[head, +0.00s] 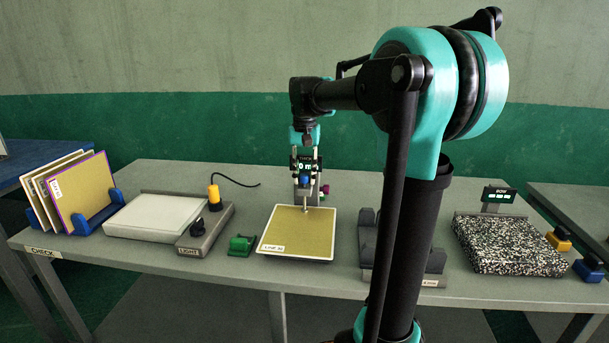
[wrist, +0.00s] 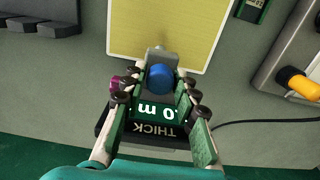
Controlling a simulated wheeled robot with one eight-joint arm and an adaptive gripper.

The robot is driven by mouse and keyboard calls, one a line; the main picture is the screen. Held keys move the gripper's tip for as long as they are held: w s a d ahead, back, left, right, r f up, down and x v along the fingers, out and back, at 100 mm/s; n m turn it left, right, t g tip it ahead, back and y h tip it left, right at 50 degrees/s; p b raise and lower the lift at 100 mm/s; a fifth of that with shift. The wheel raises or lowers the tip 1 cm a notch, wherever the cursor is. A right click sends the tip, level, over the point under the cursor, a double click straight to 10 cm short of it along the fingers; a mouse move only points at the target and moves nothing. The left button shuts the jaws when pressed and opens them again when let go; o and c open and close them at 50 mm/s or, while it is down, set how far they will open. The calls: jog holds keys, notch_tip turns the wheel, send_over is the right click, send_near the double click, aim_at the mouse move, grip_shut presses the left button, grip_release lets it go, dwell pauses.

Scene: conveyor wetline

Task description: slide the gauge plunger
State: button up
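The thickness gauge (wrist: 143,130), dark with a lit display marked THICK, stands behind a yellow panel (head: 297,236). A blue round knob (wrist: 160,79) sits at the gauge's front, and a magenta knob (wrist: 117,83) is at its side; the magenta knob also shows in the head view (head: 325,190). A grey metal part (wrist: 161,56) of the gauge reaches over the panel's edge. My gripper (head: 305,172) points down over the gauge. In the wrist view its fingertips (wrist: 161,82) stand apart on either side of the blue knob, with narrow gaps. The display reading is partly hidden.
Left on the table are a blue rack (head: 117,195) of panels, a pale light plate (head: 153,216), a yellow-topped plug (head: 213,197) and a green block (head: 241,246). Right are dark grey blocks (head: 435,260), a speckled slab (head: 512,246) and yellow and blue buttons. My arm hides part of the table.

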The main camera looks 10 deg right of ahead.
grip_shut()
jog(key=shift+r, duration=1.35)
jog(key=o, duration=0.6)
grip_release()
jog(key=shift+c, duration=0.2)
jog(key=shift+r, duration=3.5)
